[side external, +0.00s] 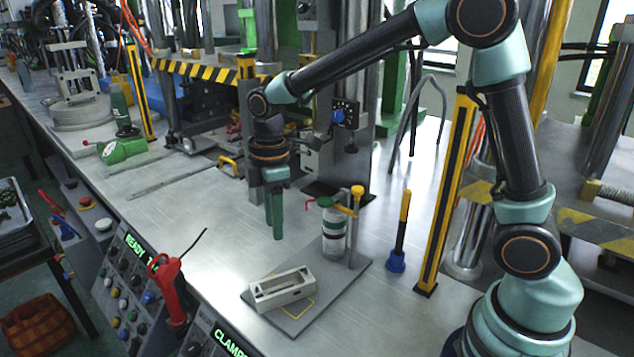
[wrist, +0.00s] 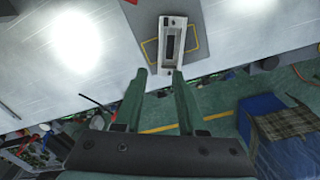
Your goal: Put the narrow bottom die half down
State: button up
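The die half is a pale, narrow block with a long dark slot. In the side view the die half (side external: 283,289) rests on a grey plate (side external: 342,279), over a yellow outline (side external: 302,309) that shows past its edges. The wrist view also shows the die half (wrist: 172,45), with the outline (wrist: 150,52) sticking out on both sides. My gripper (side external: 276,236) hangs pointing down above the bench, apart from the die half. In the wrist view my gripper (wrist: 159,74) has its two green fingers spread, with nothing between them.
A white and green canister (side external: 334,232) and a yellow-topped post (side external: 355,225) stand at the back of the plate. A blue-based yellow rod (side external: 399,235) stands to the right. A red-handled tool (side external: 170,285) is by the control panel at the front edge.

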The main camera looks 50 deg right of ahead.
jog(key=s+d+r+m+t, duration=0.2)
jog(key=s+d+r+m, duration=0.2)
jog(key=s+m, duration=0.2)
jog(key=s+d+r+m+t, duration=0.3)
jog(key=s+d+r+m, duration=0.1)
jog(key=s+r+m, duration=0.1)
jog(key=shift+s+m, duration=0.85)
jog(key=shift+m, duration=0.15)
jog(key=shift+o, duration=0.2)
